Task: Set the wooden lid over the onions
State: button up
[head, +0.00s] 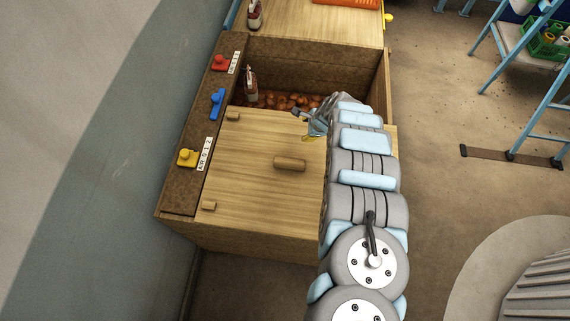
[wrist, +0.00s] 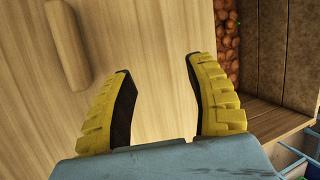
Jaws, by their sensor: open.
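The pale wooden lid (head: 250,190) lies over the near part of the long bin, with a round wooden handle (head: 290,163) at its middle. The onions (head: 285,100) lie uncovered in the open compartment behind it. In the wrist view the handle (wrist: 68,45) is at upper left and the onions (wrist: 228,40) at upper right. My gripper (head: 308,137) is above the lid, behind the handle and near the lid's far edge. In the wrist view its yellow fingers (wrist: 158,68) are spread with only lid surface between them. My arm hides the lid's right side.
A small bottle (head: 250,84) stands at the left of the onion compartment. Another bottle (head: 254,14) and an orange item (head: 347,2) are on the far wooden top (head: 310,25). Red (head: 221,62), blue (head: 217,104) and yellow (head: 187,157) fittings line the left ledge.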

aim_at(287, 164)
jog(key=s+r+m+g+y, duration=0.15)
jog(key=s+r+g, duration=0.25)
jog(key=s, duration=0.5)
jog(key=shift+x, duration=5.4)
jog(key=shift+w+a+f+b, duration=0.15)
jog(key=shift+a+f+b, duration=0.15)
jog(key=shift+f, duration=0.3)
jog(key=shift+b+x, duration=1.65)
jog(key=shift+x, duration=0.85)
grip_shut()
